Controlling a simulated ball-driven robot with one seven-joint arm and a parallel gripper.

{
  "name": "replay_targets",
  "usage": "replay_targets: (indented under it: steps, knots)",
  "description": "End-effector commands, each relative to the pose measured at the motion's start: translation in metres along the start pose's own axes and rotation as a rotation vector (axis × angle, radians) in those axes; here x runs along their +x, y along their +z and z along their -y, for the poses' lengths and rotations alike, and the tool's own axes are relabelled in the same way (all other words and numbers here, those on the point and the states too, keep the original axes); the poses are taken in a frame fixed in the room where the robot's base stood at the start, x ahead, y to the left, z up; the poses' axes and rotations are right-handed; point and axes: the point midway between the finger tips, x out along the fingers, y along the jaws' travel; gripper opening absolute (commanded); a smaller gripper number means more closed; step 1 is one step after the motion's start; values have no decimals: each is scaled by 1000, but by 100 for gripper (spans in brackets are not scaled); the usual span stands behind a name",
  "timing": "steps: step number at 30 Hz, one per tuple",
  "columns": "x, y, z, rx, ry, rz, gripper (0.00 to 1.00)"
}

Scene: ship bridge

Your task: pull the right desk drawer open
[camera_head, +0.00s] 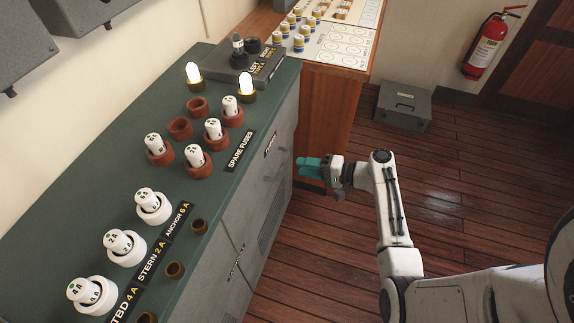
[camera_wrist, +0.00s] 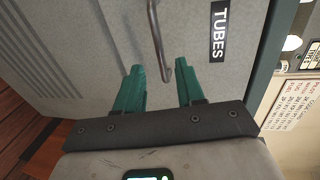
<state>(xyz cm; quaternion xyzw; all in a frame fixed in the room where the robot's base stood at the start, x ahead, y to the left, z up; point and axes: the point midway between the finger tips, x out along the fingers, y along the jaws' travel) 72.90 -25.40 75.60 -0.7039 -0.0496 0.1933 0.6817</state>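The right desk drawer (camera_wrist: 110,40) has a grey front with a black label reading TUBES (camera_wrist: 219,31) and a thin metal bar handle (camera_wrist: 155,35). In the head view this front (camera_head: 283,130) looks flush with the desk's side. My gripper (camera_head: 302,167) is beside the desk's front, its teal fingers pointing at it. In the wrist view my gripper (camera_wrist: 159,68) is open, with a clear gap between the fingers. The handle's near end reaches in between the two fingertips in the picture. I cannot tell whether the fingers touch it or how deep they reach around it.
The green desk top (camera_head: 150,105) carries fuses in holders. Another front on the left has its own handle (camera_head: 236,262). A wooden console (camera_head: 333,100) stands beyond the desk. A grey case (camera_head: 403,105) lies on the floor, below a fire extinguisher (camera_head: 488,45). The floor around the arm is clear.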

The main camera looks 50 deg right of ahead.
Motion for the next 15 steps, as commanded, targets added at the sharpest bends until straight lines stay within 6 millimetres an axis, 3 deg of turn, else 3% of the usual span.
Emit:
replay_targets:
  steps: [6,15]
  knots:
    - [38,1,0,-2,1,3,38]
    - [60,1,0,-1,1,2,38]
